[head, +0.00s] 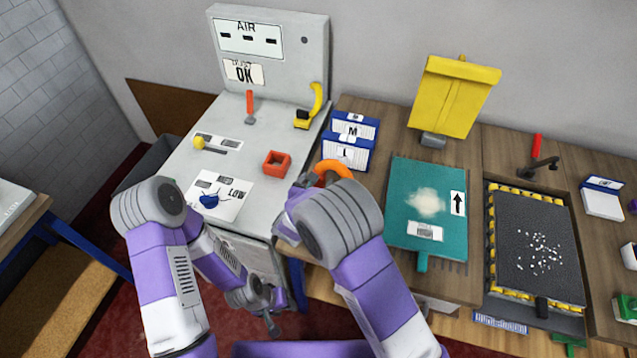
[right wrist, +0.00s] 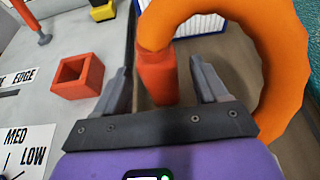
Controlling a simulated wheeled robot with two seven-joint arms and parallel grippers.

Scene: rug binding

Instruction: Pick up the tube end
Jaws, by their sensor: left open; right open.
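The orange tube (right wrist: 282,70) curves in a thick arc on the right side of the right wrist view. Its red-orange tube end (right wrist: 158,78) points down between the two grey fingers of my right gripper (right wrist: 163,85). The fingers are open, with a gap showing on each side of the tube end. In the head view the orange tube (head: 338,168) shows just beyond my right wrist, and my right arm hides most of that gripper. My left gripper (head: 268,308) is open, empty and low, in front of the grey cabinet, far from the tube.
The grey machine (head: 175,172) carries a red square socket (head: 277,163), a yellow-handled lever (head: 316,100) and a dial plate. Blue-and-white boxes (head: 350,140) stand behind the tube. A teal board (head: 425,185) and a dark tray (head: 535,235) lie to the right.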

